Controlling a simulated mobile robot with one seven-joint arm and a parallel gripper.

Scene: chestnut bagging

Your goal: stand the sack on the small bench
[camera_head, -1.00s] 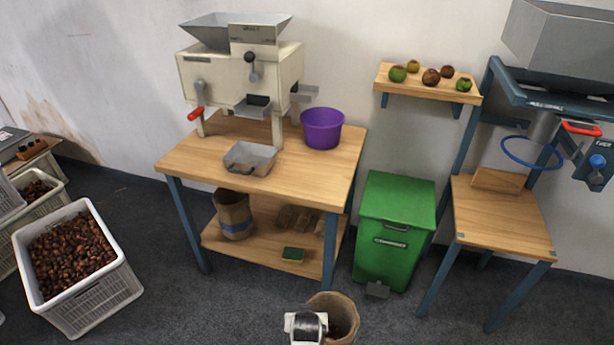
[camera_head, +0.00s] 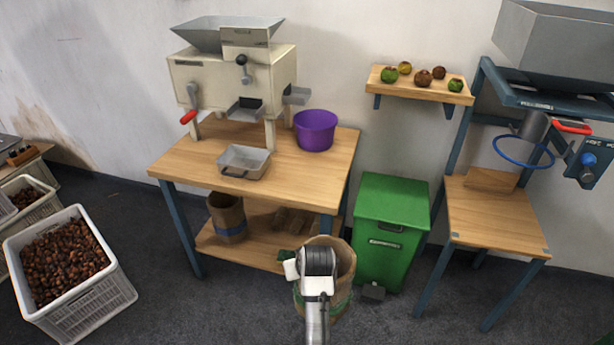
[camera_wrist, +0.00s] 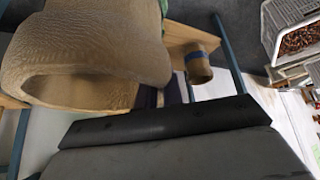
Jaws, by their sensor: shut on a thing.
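A brown sack (camera_head: 343,262) with a green band hangs at my gripper (camera_head: 317,256) in the head view, in front of the large worktable. It looks roughly upright with its mouth up; my wrist hides its near side and most of its inside. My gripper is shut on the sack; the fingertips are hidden. In the wrist view the sack (camera_wrist: 110,45) fills the upper left with its open rim close by, above the dark gripper body (camera_wrist: 170,140). The small bench (camera_head: 497,222) with blue legs stands at right, apart from the sack, its front top bare.
A green bin (camera_head: 393,235) stands between the worktable (camera_head: 180,160) and the small bench. A blue ring (camera_head: 523,152) and a grey hopper (camera_head: 555,45) overhang the bench. A second sack (camera_head: 227,218) sits on the lower shelf. A chestnut crate (camera_head: 100,300) stands left.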

